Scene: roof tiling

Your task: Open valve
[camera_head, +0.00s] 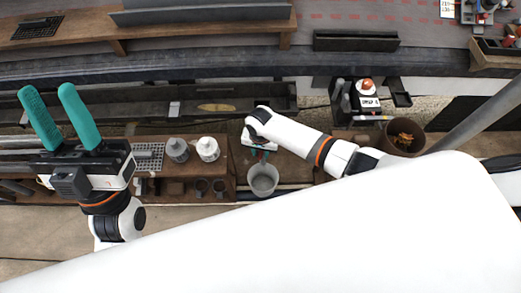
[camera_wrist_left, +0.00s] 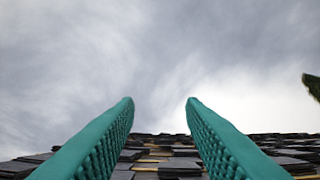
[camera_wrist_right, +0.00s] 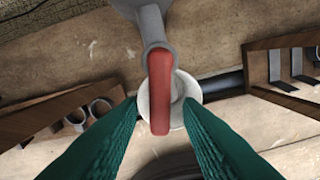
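The valve shows in the right wrist view as a red lever handle (camera_wrist_right: 160,92) on a grey pipe fitting (camera_wrist_right: 148,25). A pale bucket (camera_wrist_right: 192,88) is below and behind the handle; it also shows in the head view (camera_head: 263,180). My right gripper (camera_wrist_right: 160,103) is open, its teal fingers on either side of the handle's lower end, with gaps visible on both sides. In the head view the valve is largely hidden by my right arm. My left gripper (camera_head: 47,88) is open and empty, raised at the left; its wrist view shows only sky and roof slates between the fingers (camera_wrist_left: 160,102).
A wooden shelf (camera_head: 215,188) with a grey jar (camera_head: 177,149) and white jar (camera_head: 208,148) stands left of the bucket. Wooden edges flank the bucket in the right wrist view. A dark device with an orange-and-white top (camera_head: 367,87) and a brown pot (camera_head: 403,136) are at right.

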